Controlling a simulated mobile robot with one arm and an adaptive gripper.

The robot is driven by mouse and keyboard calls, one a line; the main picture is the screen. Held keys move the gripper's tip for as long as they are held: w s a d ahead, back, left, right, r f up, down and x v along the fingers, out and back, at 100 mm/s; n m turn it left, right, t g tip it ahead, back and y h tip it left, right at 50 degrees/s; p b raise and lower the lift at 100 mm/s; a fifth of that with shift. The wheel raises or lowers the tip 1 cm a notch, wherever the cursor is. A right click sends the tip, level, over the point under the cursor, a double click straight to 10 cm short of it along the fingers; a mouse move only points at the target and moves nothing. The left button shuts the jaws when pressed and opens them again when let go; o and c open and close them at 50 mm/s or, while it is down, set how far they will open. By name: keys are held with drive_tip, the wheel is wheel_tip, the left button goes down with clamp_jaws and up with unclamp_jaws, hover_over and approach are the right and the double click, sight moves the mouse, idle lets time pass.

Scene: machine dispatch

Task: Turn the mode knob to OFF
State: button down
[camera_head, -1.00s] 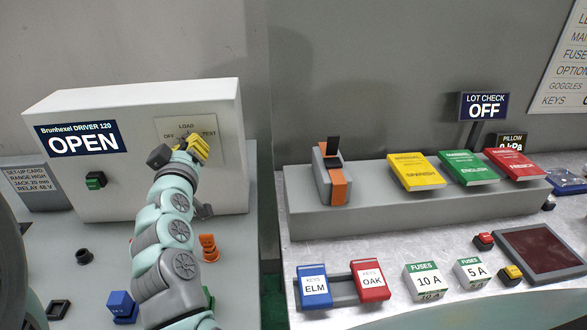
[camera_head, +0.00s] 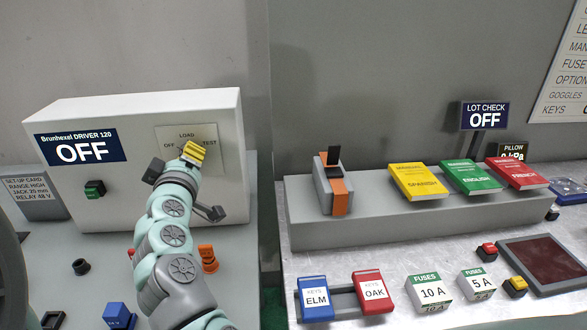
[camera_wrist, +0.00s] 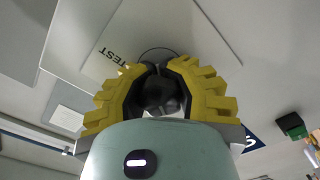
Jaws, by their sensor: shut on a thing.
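The mode knob (camera_wrist: 160,92) is a dark round knob on a pale plate (camera_head: 200,137) marked LOAD, OFF and TEST, on the front of the driver box (camera_head: 215,195). My gripper (camera_head: 193,153) is at the knob, and its yellow fingers (camera_wrist: 160,68) close around it in the wrist view. The gripper hides most of the knob in the head view, so its pointer cannot be read. The box's blue display (camera_head: 81,150) reads Brunhexel DRIVER 120, OFF.
A green button (camera_head: 95,189) sits on the box left of my gripper, and a grey lever (camera_head: 212,214) is just below it. An orange part (camera_head: 208,258) and a blue block (camera_head: 118,315) stand on the bench. The right bench holds manuals, keys and fuses.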

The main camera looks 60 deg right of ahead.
drive_tip(key=shift+r, duration=0.1)
drive_tip(key=c, duration=1.3)
unclamp_jaws()
drive_tip(key=shift+s, duration=0.15)
drive_tip(key=o, duration=0.7)
drive_tip(key=shift+a, duration=0.1)
drive_tip(key=v, duration=0.7)
drive_tip(key=shift+s, duration=0.2)
